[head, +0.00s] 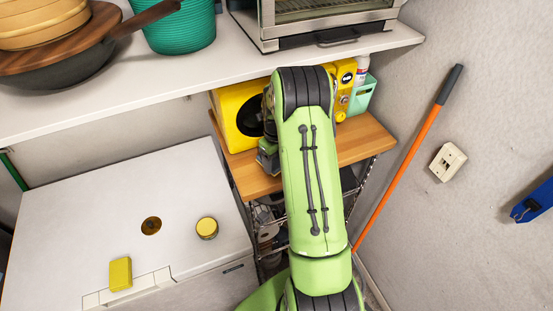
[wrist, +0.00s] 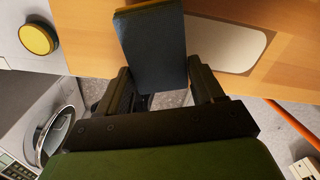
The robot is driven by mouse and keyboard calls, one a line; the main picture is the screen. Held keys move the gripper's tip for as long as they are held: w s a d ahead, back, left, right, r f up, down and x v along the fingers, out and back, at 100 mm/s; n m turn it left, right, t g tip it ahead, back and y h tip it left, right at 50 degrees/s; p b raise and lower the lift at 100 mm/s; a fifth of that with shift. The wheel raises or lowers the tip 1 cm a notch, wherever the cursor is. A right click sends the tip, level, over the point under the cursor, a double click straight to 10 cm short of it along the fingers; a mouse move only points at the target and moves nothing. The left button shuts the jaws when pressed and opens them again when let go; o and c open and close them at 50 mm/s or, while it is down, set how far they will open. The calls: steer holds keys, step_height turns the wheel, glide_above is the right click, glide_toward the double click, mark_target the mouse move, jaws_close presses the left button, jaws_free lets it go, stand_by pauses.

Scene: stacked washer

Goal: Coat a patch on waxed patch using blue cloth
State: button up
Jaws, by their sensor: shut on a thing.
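The blue cloth (wrist: 153,50) shows in the wrist view as a dark blue, flat block. My gripper (wrist: 161,84) is shut on its near end, and the cloth sticks out beyond the fingers over the wooden shelf (wrist: 95,25). Whether the cloth touches the wood, I cannot tell. In the head view my arm hides most of the gripper and the patch; the wooden shelf (head: 255,185) shows around the arm.
A white appliance top (head: 75,210) at left carries a yellow tin (head: 207,228), a yellow sponge-like block (head: 120,273) and a round brown spot (head: 151,226). A yellow appliance (head: 238,112) and teal holder (head: 361,97) stand behind. An orange pole (head: 405,165) leans at right.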

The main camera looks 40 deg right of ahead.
steer(key=shift+f+b, duration=0.9)
steer(key=shift+f, duration=0.15)
